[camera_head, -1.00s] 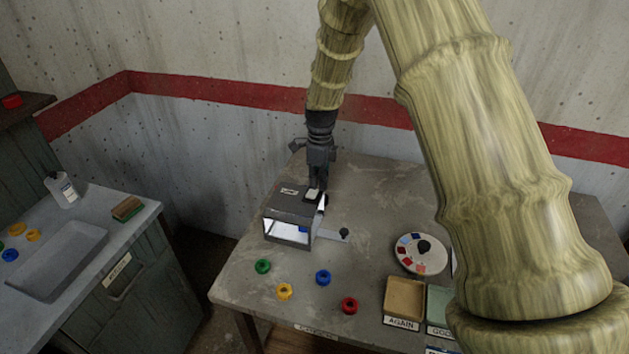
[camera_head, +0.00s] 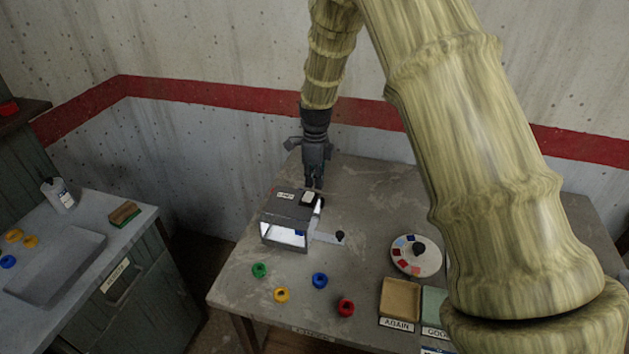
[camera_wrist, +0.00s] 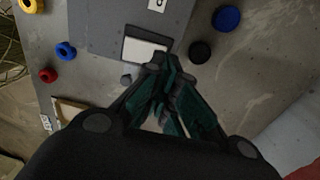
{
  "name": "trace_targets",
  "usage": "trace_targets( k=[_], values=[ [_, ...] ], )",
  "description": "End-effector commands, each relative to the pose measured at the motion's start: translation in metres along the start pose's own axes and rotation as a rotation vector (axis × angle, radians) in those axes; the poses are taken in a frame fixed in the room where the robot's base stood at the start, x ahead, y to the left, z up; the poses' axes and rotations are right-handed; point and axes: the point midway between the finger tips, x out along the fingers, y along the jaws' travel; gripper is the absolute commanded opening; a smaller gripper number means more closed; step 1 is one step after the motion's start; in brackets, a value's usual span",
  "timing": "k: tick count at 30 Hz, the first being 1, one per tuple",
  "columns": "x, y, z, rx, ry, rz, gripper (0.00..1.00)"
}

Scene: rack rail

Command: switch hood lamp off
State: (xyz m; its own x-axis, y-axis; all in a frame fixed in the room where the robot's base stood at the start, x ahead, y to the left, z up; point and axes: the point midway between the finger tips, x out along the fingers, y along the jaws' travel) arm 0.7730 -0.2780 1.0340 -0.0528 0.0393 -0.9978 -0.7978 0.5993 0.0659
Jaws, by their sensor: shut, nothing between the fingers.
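The hood (camera_head: 287,207) is a dark grey box on the table, with a label on top and an open front. Its inside looks bright white. A white switch plate (camera_head: 310,199) sits on its top at the back right; it also shows in the wrist view (camera_wrist: 144,50). My gripper (camera_head: 314,186) is shut and empty, pointing down just behind and above the switch. In the wrist view its fingertips (camera_wrist: 158,62) are close to the plate's edge. I cannot tell from these views which way the switch is tipped.
A slide with a black knob (camera_head: 340,236) sticks out at the hood's right. Green, yellow, blue and red rings (camera_head: 346,308) lie in front. A colour dial (camera_head: 416,255) and a tan tray (camera_head: 400,299) stand to the right. A sink counter (camera_head: 128,225) is at left.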

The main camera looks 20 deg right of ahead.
Motion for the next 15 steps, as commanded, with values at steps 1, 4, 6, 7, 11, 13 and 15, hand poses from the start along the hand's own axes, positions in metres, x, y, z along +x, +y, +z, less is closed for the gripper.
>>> trace_targets(
  k=[1,4,6,7,11,13,15],
  values=[
    [-0.007,0.0,0.0,0.001,0.0,-0.001,0.0],
    [-0.017,-0.001,-0.001,0.002,0.0,-0.001,0.0],
    [-0.024,-0.002,-0.002,0.002,0.001,0.0,0.0],
    [-0.026,-0.002,-0.003,0.002,0.001,0.0,0.0],
    [-0.037,-0.003,-0.004,0.003,0.0,0.0,0.0],
    [-0.039,-0.005,-0.004,0.004,-0.001,-0.001,0.0],
    [-0.046,-0.006,-0.003,0.003,-0.001,-0.003,0.0]
  ],
)
